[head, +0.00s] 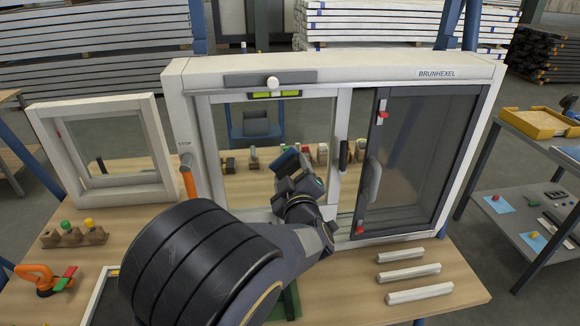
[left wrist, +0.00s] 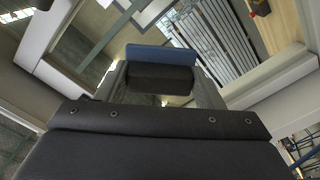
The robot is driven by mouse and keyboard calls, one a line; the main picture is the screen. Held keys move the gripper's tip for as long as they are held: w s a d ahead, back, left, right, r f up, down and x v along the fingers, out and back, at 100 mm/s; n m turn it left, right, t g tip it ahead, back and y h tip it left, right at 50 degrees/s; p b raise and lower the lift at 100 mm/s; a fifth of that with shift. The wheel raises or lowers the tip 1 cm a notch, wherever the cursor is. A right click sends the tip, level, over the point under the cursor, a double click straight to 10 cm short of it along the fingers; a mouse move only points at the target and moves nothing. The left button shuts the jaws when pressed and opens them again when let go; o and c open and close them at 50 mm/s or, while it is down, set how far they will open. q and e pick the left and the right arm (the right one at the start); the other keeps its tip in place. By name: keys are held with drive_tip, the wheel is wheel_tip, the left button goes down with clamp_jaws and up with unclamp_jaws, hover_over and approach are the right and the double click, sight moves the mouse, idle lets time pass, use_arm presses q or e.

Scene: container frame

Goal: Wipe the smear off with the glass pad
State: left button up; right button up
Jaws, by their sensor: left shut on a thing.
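My left gripper (head: 294,174) is in front of the left pane (head: 240,165) of the large white frame, near its lower right part. It is shut on the glass pad (head: 286,160), a small block with a blue face and a dark body. In the left wrist view the glass pad (left wrist: 160,76) sits between the two grey fingers, its blue strip toward the glass. I cannot tell whether the pad touches the pane. I cannot make out the smear; my arm and gripper cover part of the pane. My right gripper is not in view.
The frame (head: 345,65) stands on a wooden table (head: 340,300). A dark sash (head: 415,150) with red catches fills its right side. White strips (head: 408,273) lie at front right. A smaller white frame (head: 105,150), an orange clamp (head: 45,280) and coloured knobs (head: 75,235) are at left.

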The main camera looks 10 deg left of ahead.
use_arm(q)
drive_tip(key=shift+s, duration=0.35)
drive_tip(key=shift+v, duration=1.55)
drive_tip(key=shift+w+a+f, duration=0.1)
drive_tip(key=shift+a+f, duration=0.15)
drive_tip(key=s+a+f+b, duration=0.1)
drive_tip(key=a+f, duration=0.5)
drive_tip(key=a, duration=0.1)
drive_tip(key=x, duration=0.2)
drive_tip(key=p+x, duration=0.1)
drive_tip(key=x, duration=0.2)
drive_tip(key=shift+w+a+r, duration=0.1)
drive_tip(key=shift+w+a, duration=0.15)
drive_tip(key=shift+a, duration=0.1)
